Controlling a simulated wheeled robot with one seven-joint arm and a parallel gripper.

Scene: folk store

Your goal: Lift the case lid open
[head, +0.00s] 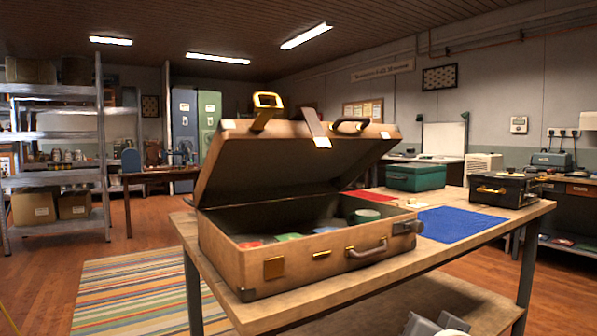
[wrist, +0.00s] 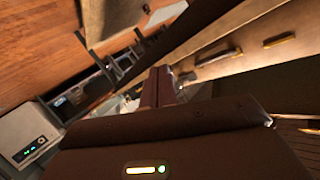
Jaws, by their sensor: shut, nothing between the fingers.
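The tan case (head: 300,265) stands on the wooden workbench with its lid (head: 290,150) partly raised, tilted up from the hinges at the back. Round coloured items (head: 290,236) lie inside. In the wrist view, my gripper (wrist: 160,88) has its dark red-brown fingers together and empty. A tan surface with brass fittings (wrist: 215,56), which looks like the case, lies to their right. I cannot make out the gripper in the head view; whether it touches the case is unclear.
The workbench (head: 480,230) also bears a blue mat (head: 455,224), a green box (head: 417,177) and a black case (head: 505,190). Metal shelves (head: 55,135) stand at the left. A striped rug (head: 130,295) covers open floor beside the bench.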

